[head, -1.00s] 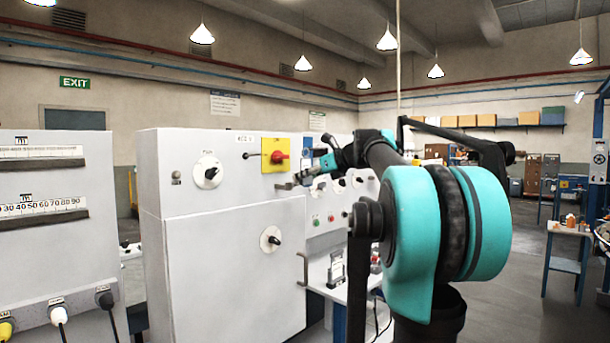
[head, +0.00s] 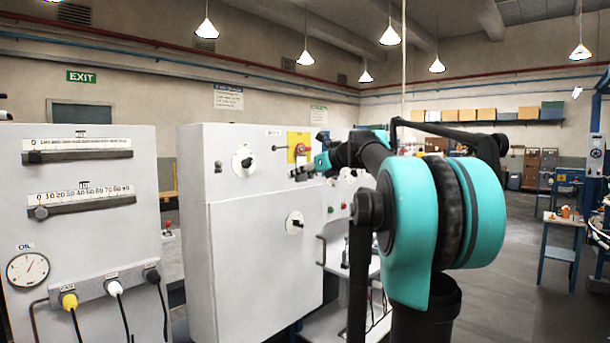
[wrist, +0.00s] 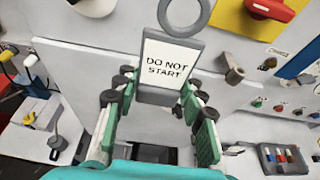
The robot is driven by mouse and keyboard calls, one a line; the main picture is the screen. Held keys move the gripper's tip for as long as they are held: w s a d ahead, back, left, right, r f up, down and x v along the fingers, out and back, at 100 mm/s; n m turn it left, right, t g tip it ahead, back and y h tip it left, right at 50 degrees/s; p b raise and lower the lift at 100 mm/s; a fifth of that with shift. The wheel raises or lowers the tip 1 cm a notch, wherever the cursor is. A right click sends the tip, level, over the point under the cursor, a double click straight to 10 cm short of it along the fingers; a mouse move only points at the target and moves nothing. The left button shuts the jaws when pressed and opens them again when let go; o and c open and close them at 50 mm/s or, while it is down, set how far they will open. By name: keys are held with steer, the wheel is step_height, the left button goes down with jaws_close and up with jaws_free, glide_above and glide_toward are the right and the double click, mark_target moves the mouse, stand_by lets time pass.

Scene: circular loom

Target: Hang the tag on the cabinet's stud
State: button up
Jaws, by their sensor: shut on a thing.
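The tag (wrist: 170,62) is a grey-framed white plate reading DO NOT START, with a grey ring (wrist: 183,14) at its top. My gripper (wrist: 161,86) is shut on the tag's lower part, the ring standing beyond the fingertips. The cabinet (head: 255,250) is a large white box. A short grey-brown stud (wrist: 232,70) sticks out of its face, below the yellow plate and to the right of the tag in the wrist view. Ring and stud are apart.
A yellow plate with a red rotary switch (wrist: 270,8) is above the stud. Round dials (head: 243,160) and a handle (head: 320,248) are on the cabinet. A gauge panel (head: 80,210) with plugged cables stands left.

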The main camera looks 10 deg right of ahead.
steer(key=w+a, duration=0.2)
steer(key=w, duration=0.1)
steer(key=shift+w+a, duration=0.15)
steer(key=shift+a, duration=0.05)
steer(key=shift+r, duration=0.25)
steer(key=shift+w+a, duration=0.5)
steer(key=shift+w, duration=0.15)
stand_by(0.5)
steer(key=shift+w+a, duration=0.15)
steer(key=shift+w, duration=0.1)
stand_by(0.5)
steer(key=shift+w+a, duration=0.15)
steer(key=shift+f, duration=0.2)
stand_by(0.4)
